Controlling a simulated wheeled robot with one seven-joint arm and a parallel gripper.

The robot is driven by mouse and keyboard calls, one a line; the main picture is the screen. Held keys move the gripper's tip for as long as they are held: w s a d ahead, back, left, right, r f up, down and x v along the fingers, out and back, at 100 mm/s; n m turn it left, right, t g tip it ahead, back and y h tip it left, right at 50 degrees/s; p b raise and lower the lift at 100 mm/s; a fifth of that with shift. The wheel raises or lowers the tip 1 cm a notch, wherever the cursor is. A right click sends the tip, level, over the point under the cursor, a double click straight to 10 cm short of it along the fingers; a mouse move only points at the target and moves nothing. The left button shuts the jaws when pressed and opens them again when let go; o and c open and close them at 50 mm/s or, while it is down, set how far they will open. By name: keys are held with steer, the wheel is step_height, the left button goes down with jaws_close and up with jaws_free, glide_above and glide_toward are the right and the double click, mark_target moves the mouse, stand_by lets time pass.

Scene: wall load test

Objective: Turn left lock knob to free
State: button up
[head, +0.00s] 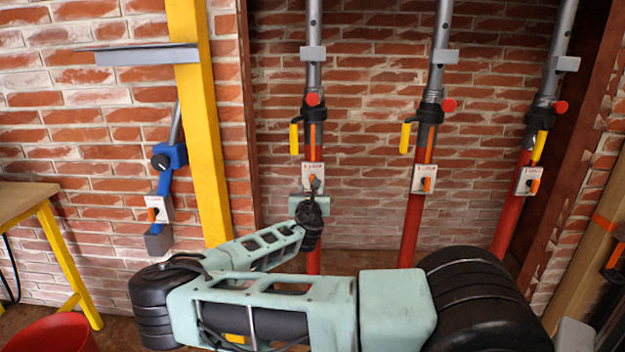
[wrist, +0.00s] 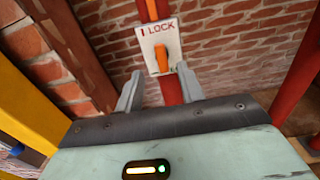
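The left lock knob (wrist: 162,58) is an orange lever on a white plate (wrist: 160,45) marked "I LOCK", fixed to the left red post (head: 313,240). In the wrist view the lever stands roughly in line with the post, its lower end near the plate's bottom edge. My gripper (wrist: 159,72) is open, one finger on each side of the lever's lower end. I cannot tell whether the fingertips touch it. In the head view my gripper (head: 311,190) covers part of that plate and most of the knob.
Similar orange knobs sit on the middle post (head: 427,184) and the right post (head: 534,187). Another knob (head: 152,215) is on a blue-handled bracket at the far left. A yellow upright (head: 203,130) stands left of my gripper. A yellow-legged table (head: 25,200) and red bin (head: 55,336) are lower left.

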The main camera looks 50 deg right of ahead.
mark_target(312, 178)
steer(key=x, duration=0.9)
steer(key=shift+w+d, duration=0.1)
steer(key=shift+d, duration=0.05)
steer(key=shift+c, duration=0.4)
jaws_close()
